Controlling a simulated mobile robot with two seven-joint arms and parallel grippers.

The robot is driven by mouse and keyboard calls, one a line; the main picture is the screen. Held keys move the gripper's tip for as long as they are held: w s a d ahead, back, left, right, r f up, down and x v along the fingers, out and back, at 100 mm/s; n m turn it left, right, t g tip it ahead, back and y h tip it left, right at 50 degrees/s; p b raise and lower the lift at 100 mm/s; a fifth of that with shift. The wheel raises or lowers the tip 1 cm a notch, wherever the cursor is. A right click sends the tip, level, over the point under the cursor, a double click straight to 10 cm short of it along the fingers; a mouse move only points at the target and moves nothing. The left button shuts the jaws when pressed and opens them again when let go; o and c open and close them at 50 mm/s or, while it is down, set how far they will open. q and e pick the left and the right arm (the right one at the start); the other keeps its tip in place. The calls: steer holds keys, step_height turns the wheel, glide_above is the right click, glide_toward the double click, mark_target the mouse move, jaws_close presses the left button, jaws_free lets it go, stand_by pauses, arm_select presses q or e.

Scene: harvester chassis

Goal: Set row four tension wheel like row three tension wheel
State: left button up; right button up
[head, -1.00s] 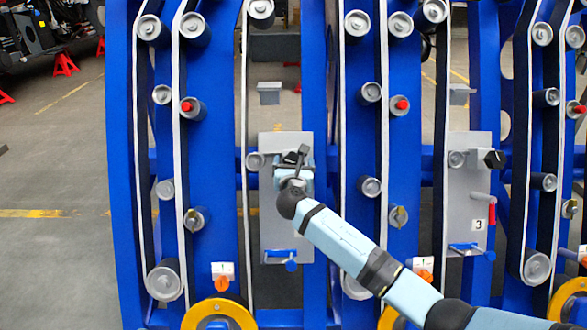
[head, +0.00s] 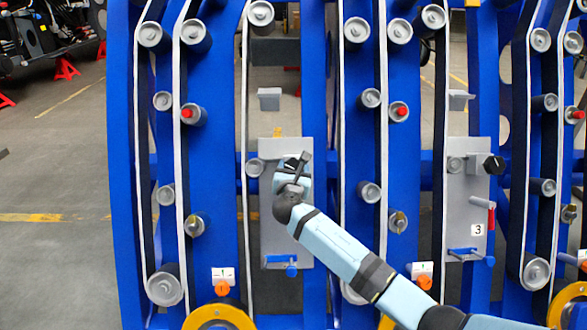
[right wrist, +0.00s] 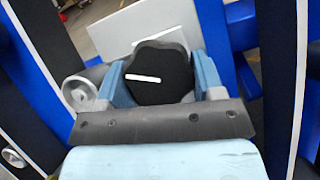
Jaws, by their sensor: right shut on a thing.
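The row four tension wheel (right wrist: 160,75) is a black lobed knob with a white bar mark. In the right wrist view the mark lies nearly level, its right end slightly lower. My right gripper (right wrist: 158,84) is shut on this knob, a light blue finger on each side. In the head view my right gripper (head: 292,168) is at the upper part of the left grey plate (head: 279,225), hiding most of the knob. The row three tension wheel (head: 494,164) is a black knob on the right grey plate marked 3; its small mark is hard to read. My left gripper is not in view.
Blue frames with pale belts and grey rollers (head: 370,98) stand on both sides of each plate. A red handle (head: 491,216) sticks out beside the label 3. Blue clamps (head: 291,270) sit low on the plates. Yellow wheels (head: 219,318) are at the bottom.

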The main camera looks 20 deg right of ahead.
steer(key=m+p, duration=0.1)
steer(key=m, duration=0.1)
steer(key=m+g+h+p, duration=0.1)
steer(key=m, duration=0.1)
steer(key=shift+a+r+h, duration=0.1)
steer(key=shift+a+h, duration=0.05)
steer(key=shift+h, duration=0.15)
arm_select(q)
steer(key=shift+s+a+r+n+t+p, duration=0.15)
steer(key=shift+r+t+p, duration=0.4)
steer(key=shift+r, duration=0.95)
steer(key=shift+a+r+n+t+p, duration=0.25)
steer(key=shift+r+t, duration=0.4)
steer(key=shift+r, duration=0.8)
arm_select(e)
steer(key=shift+m+g+h, duration=0.8)
steer(key=shift+m+g, duration=0.4)
steer(key=shift+m, duration=1.1)
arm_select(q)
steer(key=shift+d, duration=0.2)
arm_select(e)
steer(key=o, duration=0.9)
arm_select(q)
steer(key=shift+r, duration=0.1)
